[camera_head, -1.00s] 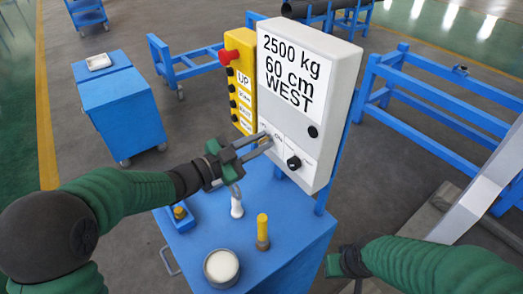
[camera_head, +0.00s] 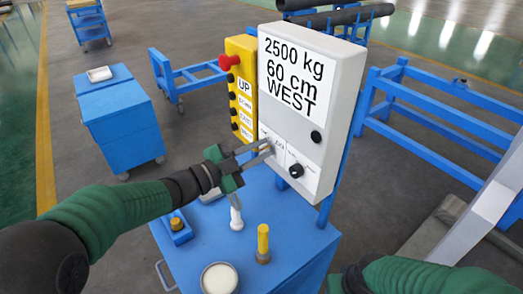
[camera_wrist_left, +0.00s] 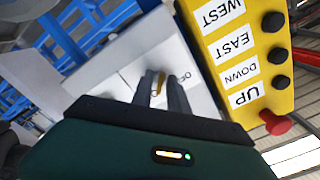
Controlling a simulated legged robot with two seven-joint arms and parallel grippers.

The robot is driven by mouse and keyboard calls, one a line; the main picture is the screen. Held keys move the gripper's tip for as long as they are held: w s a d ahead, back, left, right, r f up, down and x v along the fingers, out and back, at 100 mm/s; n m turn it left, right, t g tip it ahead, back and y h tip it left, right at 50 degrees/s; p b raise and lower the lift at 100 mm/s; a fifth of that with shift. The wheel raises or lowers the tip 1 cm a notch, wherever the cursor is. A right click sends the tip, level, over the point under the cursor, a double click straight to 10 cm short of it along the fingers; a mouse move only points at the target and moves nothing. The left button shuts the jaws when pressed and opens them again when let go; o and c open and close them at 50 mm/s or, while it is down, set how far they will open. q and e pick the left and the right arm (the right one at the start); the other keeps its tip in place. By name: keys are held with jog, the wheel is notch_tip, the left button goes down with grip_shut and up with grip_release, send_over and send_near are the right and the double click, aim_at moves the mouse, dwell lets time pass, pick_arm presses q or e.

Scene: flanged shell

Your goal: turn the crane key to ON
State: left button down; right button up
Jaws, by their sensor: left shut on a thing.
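The white control box (camera_head: 340,75) reads "2500 kg 60 cm WEST" and stands upright on the blue cart. The crane key is at the lower left of its front, largely hidden by my left gripper (camera_head: 270,147) in the head view. In the left wrist view, my left gripper (camera_wrist_left: 163,84) is shut on the brass-coloured key (camera_wrist_left: 157,84) against the box's white face (camera_wrist_left: 120,72). Part of a label shows beside the fingers, but the key's setting is not readable. My right gripper (camera_head: 350,281) is low at the bottom edge, partly cut off, its jaws unclear.
A black knob (camera_head: 297,170) sits right of the key. The yellow pendant (camera_head: 240,90) with a red button is close on the left.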

pick_arm(q)
jog(key=c, duration=1.7)
grip_release()
jog(key=shift+s+f, duration=0.1)
jog(key=shift+f, duration=0.1)
jog(key=shift+o, duration=0.5)
jog(key=shift+s+a+r, duration=0.2)
jog(key=shift+a, duration=0.05)
jog(key=v, duration=1.7)
jog(key=shift+w, duration=0.1)
